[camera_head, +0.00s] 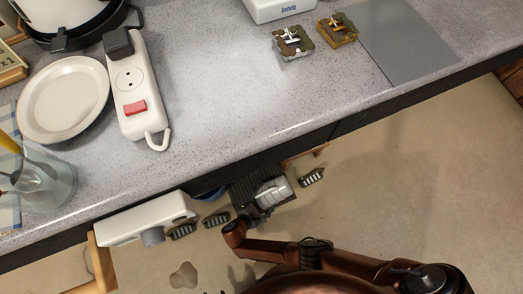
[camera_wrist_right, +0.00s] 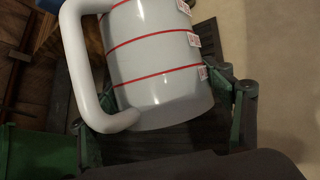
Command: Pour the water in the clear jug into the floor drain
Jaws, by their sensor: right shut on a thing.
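The jug (camera_head: 273,192), pale and translucent, is low beyond the counter's front edge in the head view. In the right wrist view the jug (camera_wrist_right: 160,65) is large, with red lines, small labels and a thick white handle. My right gripper (camera_head: 262,208) is shut on it; its green fingers (camera_wrist_right: 165,125) stand at both sides of the jug. A dark grate (camera_head: 243,190), which looks like the floor drain, shows beside and behind the jug. The jug's exact tilt and its water are not clear. My left gripper is not in view.
A speckled counter (camera_head: 215,90) fills the upper head view, bearing a plate (camera_head: 64,99), a power strip (camera_head: 128,85) and a glass (camera_head: 45,185). A white box-like object (camera_head: 140,218) and small dark striped things (camera_head: 312,177) lie near the grate. Open floor (camera_head: 420,170) is at right.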

